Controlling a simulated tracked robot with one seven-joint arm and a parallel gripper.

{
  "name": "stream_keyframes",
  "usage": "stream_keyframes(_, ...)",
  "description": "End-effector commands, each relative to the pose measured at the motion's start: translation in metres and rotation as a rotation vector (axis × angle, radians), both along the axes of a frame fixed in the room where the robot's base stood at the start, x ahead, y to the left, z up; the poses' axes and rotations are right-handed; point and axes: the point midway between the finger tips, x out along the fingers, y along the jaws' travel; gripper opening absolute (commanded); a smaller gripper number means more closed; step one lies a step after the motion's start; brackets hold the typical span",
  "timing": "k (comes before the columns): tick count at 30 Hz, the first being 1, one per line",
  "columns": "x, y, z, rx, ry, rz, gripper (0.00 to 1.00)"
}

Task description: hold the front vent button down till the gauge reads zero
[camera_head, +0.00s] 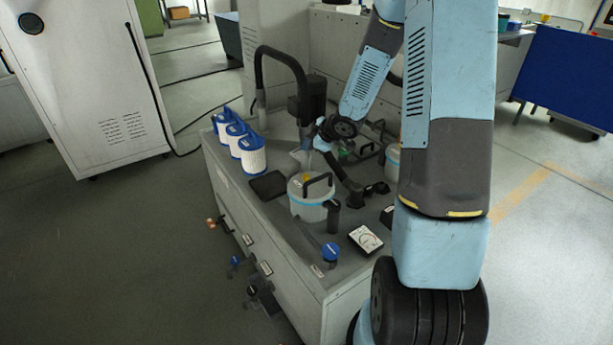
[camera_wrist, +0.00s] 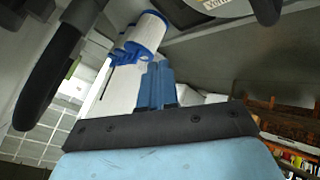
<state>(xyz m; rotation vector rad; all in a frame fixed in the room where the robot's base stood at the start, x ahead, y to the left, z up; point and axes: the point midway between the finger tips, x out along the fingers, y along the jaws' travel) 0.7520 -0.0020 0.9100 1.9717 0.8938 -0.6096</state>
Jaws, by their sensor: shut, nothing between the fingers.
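The front canister (camera_head: 312,205) is clear with a blue band and a black handle. It stands on the grey cabinet in the head view. A small yellow button (camera_head: 305,178) shows on its lid; I cannot read any mark on it. A white dial gauge (camera_head: 365,239) lies to the right of the canister; its needle is too small to read. In the wrist view my gripper (camera_wrist: 157,66) has its two blue fingers together and empty. In the head view my wrist is just behind the front canister and above the cabinet top; the fingertips are not clear there. I cannot see any contact with the button.
White and blue filter cartridges (camera_head: 250,152) stand along the cabinet's left edge. A black curved hose (camera_head: 283,58) rises behind them. A rear canister (camera_head: 392,160) stands partly behind my arm. A blue knob (camera_head: 330,251) is near the front corner. Floor to the left is open.

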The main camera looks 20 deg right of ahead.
Motion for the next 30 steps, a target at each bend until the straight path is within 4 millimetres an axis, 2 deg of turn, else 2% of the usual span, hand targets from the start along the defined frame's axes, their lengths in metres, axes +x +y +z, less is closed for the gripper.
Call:
stream_keyframes(5,0.000,0.000,-0.014,0.001,0.003,0.000,0.00)
stream_keyframes(19,0.000,0.000,-0.068,0.001,0.003,-0.001,0.00)
stream_keyframes(24,0.000,-0.001,-0.081,0.000,0.002,-0.002,0.00)
stream_keyframes(30,0.000,-0.001,-0.086,0.000,0.000,-0.002,0.00)
